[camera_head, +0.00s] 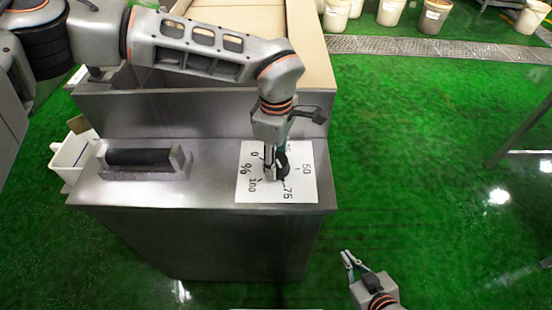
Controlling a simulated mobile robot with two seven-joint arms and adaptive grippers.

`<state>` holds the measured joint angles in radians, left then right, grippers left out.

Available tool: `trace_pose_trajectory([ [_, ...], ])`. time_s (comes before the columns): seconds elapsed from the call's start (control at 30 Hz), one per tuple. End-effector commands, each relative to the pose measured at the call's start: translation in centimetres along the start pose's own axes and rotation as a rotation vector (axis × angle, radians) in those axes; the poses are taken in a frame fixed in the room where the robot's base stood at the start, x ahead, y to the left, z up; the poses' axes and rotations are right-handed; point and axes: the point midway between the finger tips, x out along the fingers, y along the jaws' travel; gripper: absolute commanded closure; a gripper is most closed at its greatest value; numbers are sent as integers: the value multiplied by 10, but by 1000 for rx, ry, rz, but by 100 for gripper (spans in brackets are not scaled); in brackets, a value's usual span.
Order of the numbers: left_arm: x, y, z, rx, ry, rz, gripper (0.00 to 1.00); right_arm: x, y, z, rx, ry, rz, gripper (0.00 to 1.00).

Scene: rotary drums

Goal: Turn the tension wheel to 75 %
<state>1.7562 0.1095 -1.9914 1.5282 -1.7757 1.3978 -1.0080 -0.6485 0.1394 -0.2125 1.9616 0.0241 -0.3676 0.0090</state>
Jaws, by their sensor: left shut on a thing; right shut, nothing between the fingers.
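The tension wheel (282,166) is a small dark knob on a white dial sheet (250,195) on top of the steel cabinet. The sheet bears marks 0, 50, 75, 100 and a % sign, with 75 at the lower right. My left gripper (272,170) comes down from above and is shut on the wheel, hiding part of it. I cannot tell the wheel's exact setting. My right gripper (347,256) is shut and empty, over the green floor at the lower right, apart from the cabinet.
A black roller in a metal holder (140,162) sits on the cabinet top (210,185) to the left. A raised steel back edge (200,115) stands behind. A white bin (68,155) is at the left. Several buckets (434,15) stand far back. The green floor at right is mostly clear.

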Motion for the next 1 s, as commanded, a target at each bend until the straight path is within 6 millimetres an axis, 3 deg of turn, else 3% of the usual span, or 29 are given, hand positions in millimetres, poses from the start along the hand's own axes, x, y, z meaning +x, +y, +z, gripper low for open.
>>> trace_pose_trajectory([
  [0.63, -2, 2, 0, 51, 0, 5, 81, 0, 0, 0, 0, 0, 0, 100],
  [0.67, -2, 2, 0, 51, 0, 5, 57, 0, 0, 0, 0, 0, 0, 100],
  [0.7, -2, 2, 0, 51, 0, 5, 47, 0, 0, 0, 0, 0, 0, 100],
  [0.73, -2, 2, 0, 51, 0, 5, 43, 0, 0, 0, 0, 0, 0, 100],
  [1.0, -1, 1, 0, 51, 0, 2, 43, 0, 0, 0, -1, 0, 0, 100],
])
